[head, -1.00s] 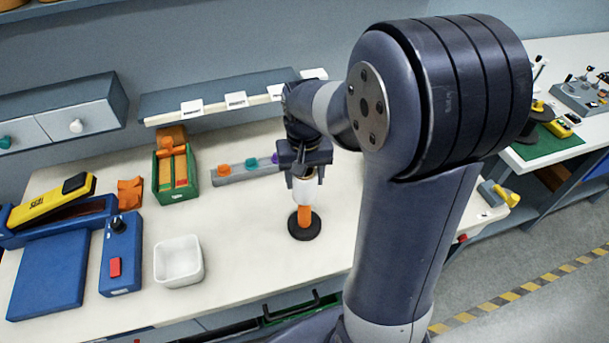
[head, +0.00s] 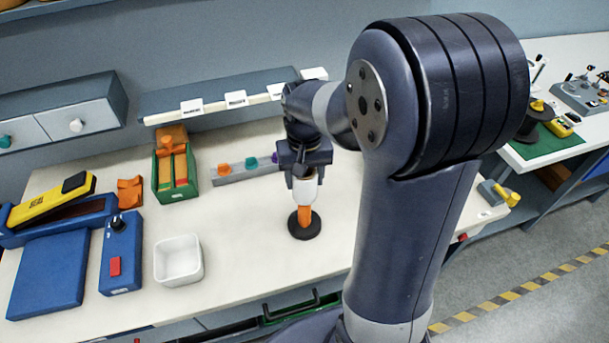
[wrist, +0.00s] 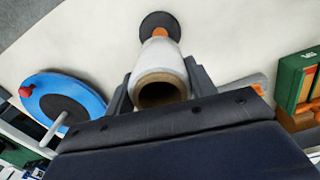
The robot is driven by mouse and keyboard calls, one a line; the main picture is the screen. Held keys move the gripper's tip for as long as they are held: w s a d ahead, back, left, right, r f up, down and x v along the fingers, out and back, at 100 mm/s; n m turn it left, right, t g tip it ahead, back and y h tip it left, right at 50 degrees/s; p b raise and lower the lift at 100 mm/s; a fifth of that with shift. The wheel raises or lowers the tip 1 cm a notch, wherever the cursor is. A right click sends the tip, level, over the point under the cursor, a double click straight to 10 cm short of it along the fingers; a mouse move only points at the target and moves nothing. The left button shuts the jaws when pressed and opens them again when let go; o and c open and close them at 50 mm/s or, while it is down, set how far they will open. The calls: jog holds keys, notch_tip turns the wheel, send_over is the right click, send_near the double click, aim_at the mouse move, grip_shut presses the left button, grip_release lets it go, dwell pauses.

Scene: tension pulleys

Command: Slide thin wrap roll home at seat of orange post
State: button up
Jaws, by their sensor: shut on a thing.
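The thin wrap roll (head: 305,191) is white with a brown cardboard core. My gripper (head: 304,180) is shut on it, one finger on each side. The orange post (head: 304,216) stands upright on a round black base (head: 305,231) on the bench. The roll is above the lower part of the post, in line with it, with orange showing between roll and base. In the wrist view the roll (wrist: 160,60) shows its hollow near end, and the post (wrist: 160,32) shows past its far end. How far the post reaches inside the roll is hidden.
A white bin (head: 178,262) stands left of the post. A grey rack with coloured knobs (head: 240,170) and a green box (head: 174,172) are behind. A blue sealer (head: 60,222) is at far left. The bench around the base is clear.

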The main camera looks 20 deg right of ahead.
jog(key=shift+f+b, duration=0.85)
jog(key=shift+f, duration=0.5)
jog(key=shift+f+b, duration=1)
jog(key=shift+f, duration=0.5)
jog(key=shift+f, duration=0.15)
dwell(0.3)
jog(key=shift+f+b, duration=1.05)
jog(key=shift+f, duration=0.3)
jog(key=shift+f, duration=0.1)
jog(key=shift+f+b, duration=0.95)
jog(key=shift+f, duration=0.2)
dwell(0.4)
jog(key=o, duration=1.1)
